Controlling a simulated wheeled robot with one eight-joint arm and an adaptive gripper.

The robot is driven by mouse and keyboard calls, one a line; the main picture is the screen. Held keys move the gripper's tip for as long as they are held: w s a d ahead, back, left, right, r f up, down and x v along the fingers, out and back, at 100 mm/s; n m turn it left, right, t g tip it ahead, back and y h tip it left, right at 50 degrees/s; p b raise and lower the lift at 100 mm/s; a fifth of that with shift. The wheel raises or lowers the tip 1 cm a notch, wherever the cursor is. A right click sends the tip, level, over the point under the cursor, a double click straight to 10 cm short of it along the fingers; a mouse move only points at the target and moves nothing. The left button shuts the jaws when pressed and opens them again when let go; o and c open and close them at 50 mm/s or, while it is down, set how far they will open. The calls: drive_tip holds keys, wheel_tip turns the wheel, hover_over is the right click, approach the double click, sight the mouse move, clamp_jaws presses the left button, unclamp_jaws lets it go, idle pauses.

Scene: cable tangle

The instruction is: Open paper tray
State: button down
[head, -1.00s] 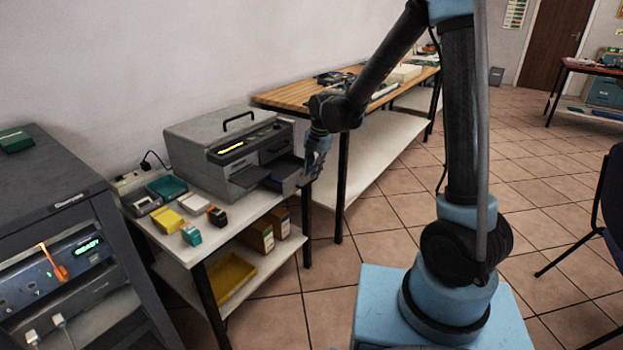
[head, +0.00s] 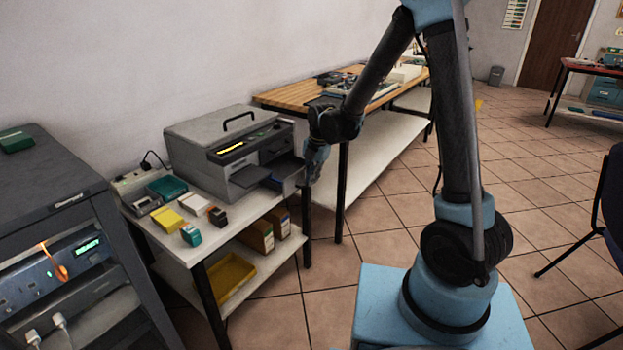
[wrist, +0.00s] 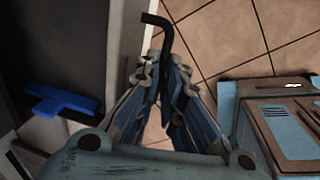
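The grey printer (head: 222,142) stands on a small white-topped table against the wall. A dark tray (head: 285,172) sticks out of its right-hand front, beside a lighter grey flap (head: 248,176). My gripper (head: 308,182) points down just right of the tray's outer end; in this view I cannot tell whether they touch. In the wrist view, the blue-grey fingers of my gripper (wrist: 168,75) lie close together. A thin black bent bar (wrist: 166,38) runs between them; whether they clamp it, and whether it belongs to the tray, is unclear.
Small boxes and devices (head: 167,188) cover the table's left part. A yellow bin (head: 230,277) and brown boxes (head: 262,236) sit on its lower shelf. A wooden workbench (head: 295,93) stands behind my gripper. A dark rack (head: 60,190) stands at left. The tiled floor (head: 370,255) is clear in front.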

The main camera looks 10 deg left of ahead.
drive_tip(key=shift+d, duration=0.15)
drive_tip(key=s+d, duration=0.2)
drive_tip(key=d, duration=0.3)
drive_tip(key=shift+s+d, duration=0.2)
drive_tip(key=shift+d, duration=0.05)
drive_tip(key=c, duration=2)
unclamp_jaws()
drive_tip(key=shift+r, duration=0.15)
wheel_tip(320, 180, up, 12)
drive_tip(key=d, duration=0.2)
drive_tip(key=shift+s+f, duration=0.25)
drive_tip(key=shift+s, duration=0.1)
